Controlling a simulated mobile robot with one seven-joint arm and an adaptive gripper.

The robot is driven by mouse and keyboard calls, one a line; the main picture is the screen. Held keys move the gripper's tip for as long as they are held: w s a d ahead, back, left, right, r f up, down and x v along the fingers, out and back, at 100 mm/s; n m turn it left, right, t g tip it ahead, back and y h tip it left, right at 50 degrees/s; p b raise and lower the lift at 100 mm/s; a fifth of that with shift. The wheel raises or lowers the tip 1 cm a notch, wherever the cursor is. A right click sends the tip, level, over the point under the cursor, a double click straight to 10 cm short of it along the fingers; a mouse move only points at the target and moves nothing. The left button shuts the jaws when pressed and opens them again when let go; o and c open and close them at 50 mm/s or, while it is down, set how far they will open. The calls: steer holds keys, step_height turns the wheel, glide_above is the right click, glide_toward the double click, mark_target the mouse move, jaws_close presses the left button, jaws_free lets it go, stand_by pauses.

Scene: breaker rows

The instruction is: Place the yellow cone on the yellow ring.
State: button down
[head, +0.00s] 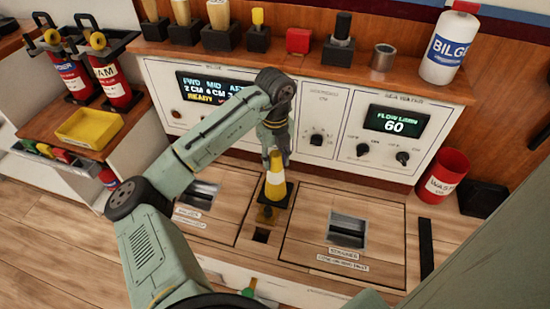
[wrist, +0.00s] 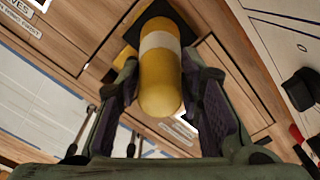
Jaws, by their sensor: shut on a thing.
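The yellow cone (head: 275,182) has a white band and a black square base. My gripper (head: 276,154) is shut on its upper part, from above. The cone looks nearly upright over the strip between two wooden hatches. In the wrist view the cone (wrist: 161,75) lies between the fingers (wrist: 165,88), its base pointing away. No clear ring shows in either view.
Hatches with recessed handles (head: 347,230) lie on both sides, and a small square hole (head: 261,235) is in front. The instrument panel (head: 316,140) stands close behind. A red bin (head: 442,176) is at right, a yellow tray (head: 89,128) at left.

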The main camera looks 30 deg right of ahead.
steer(key=shift+f, duration=0.3)
steer(key=c, duration=1.1)
jaws_free()
step_height(320, 180, up, 12)
steer(key=shift+r, duration=0.1)
